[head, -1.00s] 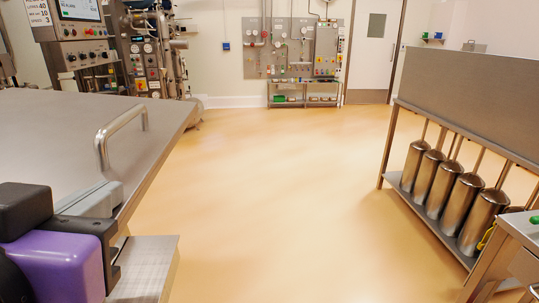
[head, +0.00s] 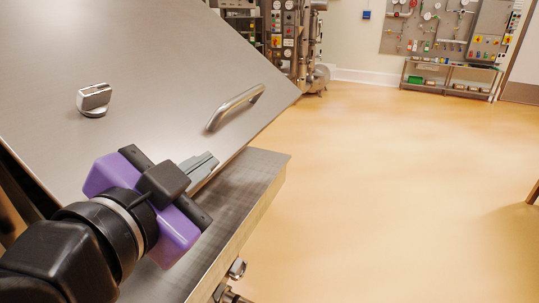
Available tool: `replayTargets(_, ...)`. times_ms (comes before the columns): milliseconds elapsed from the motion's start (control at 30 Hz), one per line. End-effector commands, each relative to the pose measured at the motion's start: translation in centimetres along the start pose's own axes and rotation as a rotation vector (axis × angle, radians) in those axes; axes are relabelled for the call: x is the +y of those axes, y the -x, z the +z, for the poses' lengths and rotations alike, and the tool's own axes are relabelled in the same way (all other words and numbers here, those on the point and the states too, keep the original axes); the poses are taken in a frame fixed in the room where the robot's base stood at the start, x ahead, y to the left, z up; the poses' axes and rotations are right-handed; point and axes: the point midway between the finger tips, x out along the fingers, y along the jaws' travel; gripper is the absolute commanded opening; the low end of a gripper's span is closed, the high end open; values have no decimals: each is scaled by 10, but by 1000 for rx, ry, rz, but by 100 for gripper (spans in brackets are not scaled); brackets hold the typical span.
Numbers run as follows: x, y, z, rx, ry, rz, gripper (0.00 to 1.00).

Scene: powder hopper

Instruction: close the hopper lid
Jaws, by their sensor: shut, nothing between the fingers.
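The hopper lid (head: 150,45) is a large flat grey metal panel at the upper left of the head view, tilted up from the hopper. A bar handle (head: 236,107) sits near its right edge, and a small metal latch knob (head: 94,99) is on its face. The hopper's metal top edge (head: 255,170) shows below the lid's lower right side. My gripper (head: 200,168), with a purple body and grey fingers, is shut and empty, in front of the lid's lower edge and below the handle. Whether the fingers touch the lid is unclear.
Metal fittings (head: 236,270) stick out from the hopper's side at the bottom. Machinery with pipes (head: 300,45) stands behind the lid. A wall panel with a low shelf (head: 450,75) is at the back right. The orange floor on the right is clear.

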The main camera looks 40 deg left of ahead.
Motion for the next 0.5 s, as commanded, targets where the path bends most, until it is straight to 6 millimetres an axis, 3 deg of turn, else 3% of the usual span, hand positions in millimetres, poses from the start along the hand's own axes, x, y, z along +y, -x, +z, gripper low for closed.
replayTargets(33,7,-5,22,-2,-19,-6,0)
replayTargets(100,7,-10,40,-2,-55,-15,0)
replayTargets(500,-5,-30,122,-2,-181,-47,0)
